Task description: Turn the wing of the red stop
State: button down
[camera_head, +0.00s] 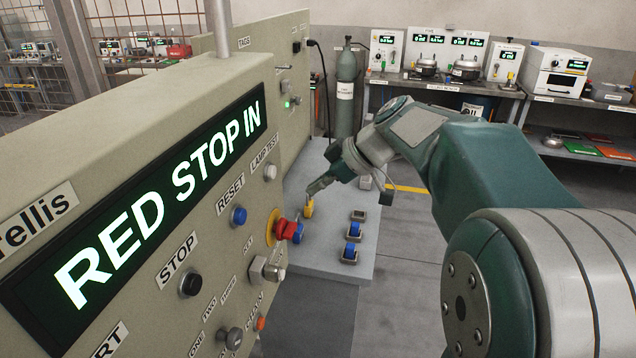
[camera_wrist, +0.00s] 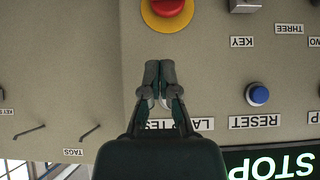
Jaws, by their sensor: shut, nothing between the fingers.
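The red stop (camera_head: 287,228) is a red mushroom button on a yellow ring (camera_head: 271,228), on the sloping beige panel in the head view. A small blue piece (camera_head: 298,233) shows at its right edge; I cannot tell whether it is the wing. In the wrist view, upside down, the red stop (camera_wrist: 167,6) is cut off by the top edge, and no wing shows. My gripper (camera_wrist: 159,66) is shut and empty, apart from the button, below it in that view and over the lamp test label. In the head view my gripper (camera_head: 311,189) is beyond the red stop.
The panel display (camera_head: 170,185) reads RED STOP IN. A blue reset button (camera_head: 239,216), a metal key switch (camera_head: 258,269) and a black stop button (camera_head: 190,284) sit near the red stop. A grey slab (camera_head: 325,262) with small blue-topped parts lies beyond the panel.

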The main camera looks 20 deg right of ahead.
send_over(293, 223)
notch_tip(293, 223, down, 5)
jog(key=f, duration=0.3)
jog(key=shift+s+d+f, duration=0.1)
jog(key=shift+s+d, duration=0.2)
jog(key=shift+s, duration=0.1)
jog(key=shift+d, duration=0.1)
jog(key=shift+f, duration=0.15)
jog(key=shift+w+d+f+m+g+y, duration=0.1)
jog(key=shift+f+m+g+y, duration=0.2)
jog(key=shift+f+g, duration=0.15)
jog(key=m+g+y, duration=0.1)
jog(key=f+g+y, duration=0.1)
jog(key=g, duration=0.1)
jog(key=shift+w+d+m, duration=0.2)
jog(key=shift+m, duration=0.2)
